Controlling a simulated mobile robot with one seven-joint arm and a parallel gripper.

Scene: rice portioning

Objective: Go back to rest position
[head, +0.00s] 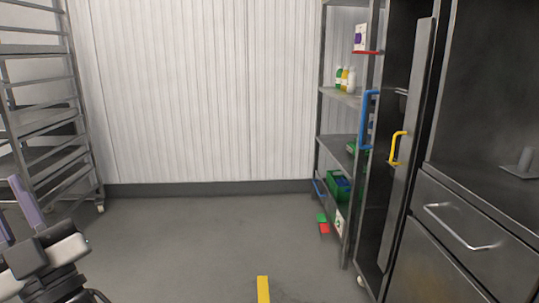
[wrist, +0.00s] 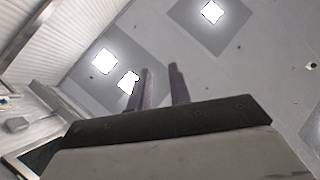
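My gripper (head: 14,212) shows at the lower left edge of the head view, with its fingers pointing up. In the wrist view, my gripper (wrist: 158,88) points toward the ceiling. Its two grey-purple fingers stand apart with a gap between them. Nothing is held between the fingers. It touches no object that I can see.
A metal rack (head: 42,135) stands at the left, beside my gripper. A shelf unit (head: 343,97) with bottles and a green crate (head: 338,187) stands at the right, next to dark cabinets (head: 460,210). The grey floor (head: 190,240) ahead is clear, with a yellow strip (head: 263,289).

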